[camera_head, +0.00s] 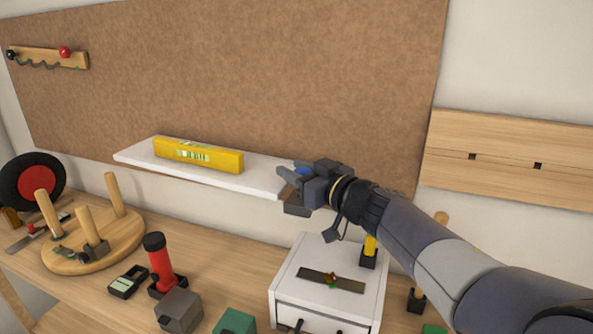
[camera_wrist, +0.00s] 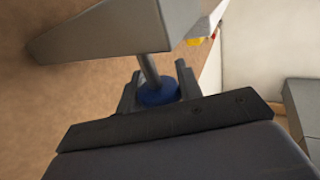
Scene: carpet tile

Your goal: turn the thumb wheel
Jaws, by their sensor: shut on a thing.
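The thumb wheel (camera_wrist: 158,92) is a blue disc on a grey metal rod. In the wrist view the rod runs up from the wheel to a pale grey block. My gripper (camera_wrist: 157,88) has its two dark fingers on either side of the wheel and is shut on it. In the head view my gripper (camera_head: 291,182) is at the right end of the white shelf. Only a small patch of the blue wheel (camera_head: 304,171) shows there, and the rod is hidden behind the fingers.
A yellow spirit level (camera_head: 198,155) lies on the white shelf (camera_head: 138,153). Below, the wooden bench holds a white drawer box (camera_head: 300,262), a red torch-like tool (camera_head: 161,262), a round peg board (camera_head: 75,262) and several small blocks. A brown pinboard (camera_head: 260,70) is behind the shelf.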

